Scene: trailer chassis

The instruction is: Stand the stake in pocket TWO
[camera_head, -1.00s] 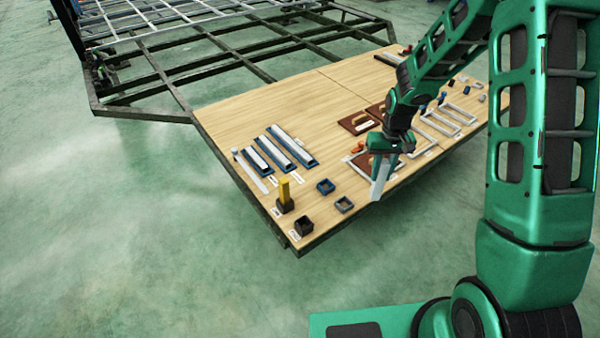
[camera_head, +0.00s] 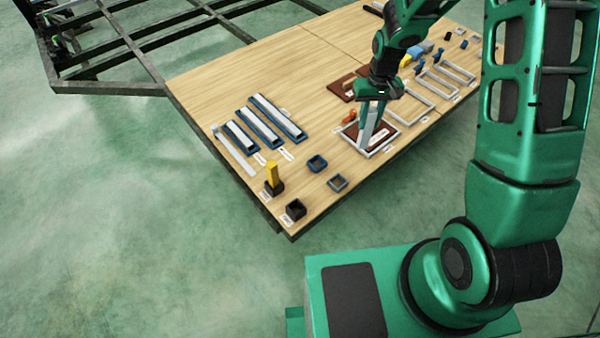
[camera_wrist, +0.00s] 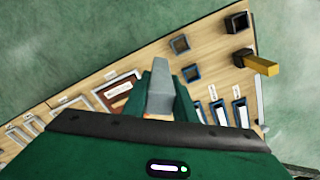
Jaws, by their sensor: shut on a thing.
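My gripper (camera_head: 372,98) is shut on a pale grey stake (camera_head: 366,128), which hangs nearly upright below it. In the wrist view the stake (camera_wrist: 160,90) sits between my green fingers. In the head view it overlaps a framed brown plate; I cannot tell if it touches. A black pocket (camera_head: 275,190) holds an upright yellow stake (camera_head: 272,173). A second black pocket (camera_head: 295,209) in front of it looks empty. Both also show at the wrist view's upper right, the empty one (camera_wrist: 238,22) and the yellow stake (camera_wrist: 262,66). Their labels are too small to read.
A blue square holder (camera_head: 317,163) and a grey-blue one (camera_head: 337,183) lie between my gripper and the pockets. Blue trays with pale bars (camera_head: 262,128) lie behind. An orange piece (camera_head: 349,117) is close left of the stake. Pale frames (camera_head: 410,108) lie to the right.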

